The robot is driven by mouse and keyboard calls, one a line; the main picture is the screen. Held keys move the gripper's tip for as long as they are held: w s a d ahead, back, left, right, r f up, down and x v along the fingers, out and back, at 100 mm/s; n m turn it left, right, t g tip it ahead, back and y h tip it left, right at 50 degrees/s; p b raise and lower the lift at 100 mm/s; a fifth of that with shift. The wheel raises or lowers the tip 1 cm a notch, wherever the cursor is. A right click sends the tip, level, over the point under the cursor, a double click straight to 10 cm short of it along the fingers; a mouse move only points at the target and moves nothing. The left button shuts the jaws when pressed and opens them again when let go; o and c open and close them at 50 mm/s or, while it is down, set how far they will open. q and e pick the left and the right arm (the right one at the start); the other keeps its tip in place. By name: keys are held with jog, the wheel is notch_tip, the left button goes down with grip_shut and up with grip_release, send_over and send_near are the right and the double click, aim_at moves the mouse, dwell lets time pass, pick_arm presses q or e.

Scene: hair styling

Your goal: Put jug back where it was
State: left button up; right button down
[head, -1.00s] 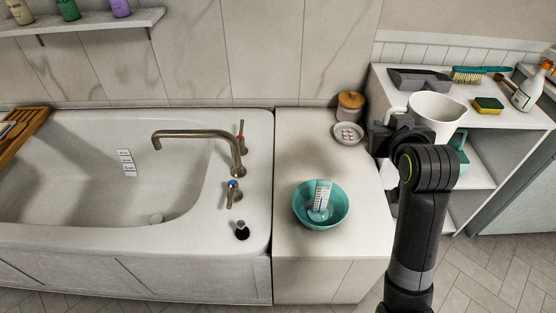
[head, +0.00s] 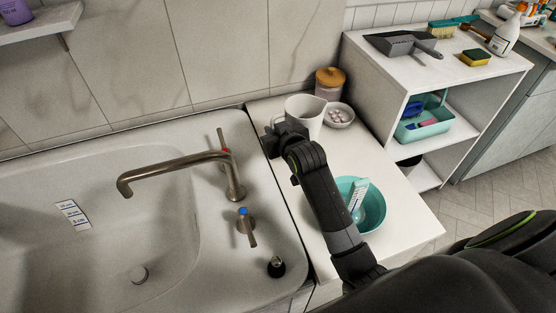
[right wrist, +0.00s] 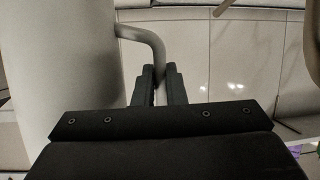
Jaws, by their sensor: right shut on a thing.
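The white jug (head: 304,115) is at the back left of the white counter (head: 400,216) beside the tub, partly hidden behind my right gripper. My right gripper (head: 275,138) is shut on the jug's handle. In the right wrist view the jug's pale wall (right wrist: 65,65) fills the left side, and its handle (right wrist: 153,48) runs down between the two fingers (right wrist: 158,88). The jug looks upright. I cannot tell whether its base touches the counter. My left gripper is not in view.
A teal bowl (head: 372,208) with a card thermometer stands on the counter, partly behind my right arm. A lidded jar (head: 329,84) and a dish of pale balls (head: 339,116) are close behind the jug. The tub's tap (head: 180,168) is left. A shelf unit (head: 472,82) stands right.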

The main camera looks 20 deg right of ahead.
notch_tip(320, 180, down, 9)
jog(key=shift+s+r+b, duration=0.1)
jog(key=shift+r+b, duration=0.1)
jog(key=shift+b, duration=0.7)
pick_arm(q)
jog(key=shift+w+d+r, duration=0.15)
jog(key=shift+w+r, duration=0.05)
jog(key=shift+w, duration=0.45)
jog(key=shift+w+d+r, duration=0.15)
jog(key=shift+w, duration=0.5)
pick_arm(e)
jog(key=shift+f, duration=0.65)
jog(key=c, duration=1.5)
grip_release()
jog(key=shift+f, duration=0.1)
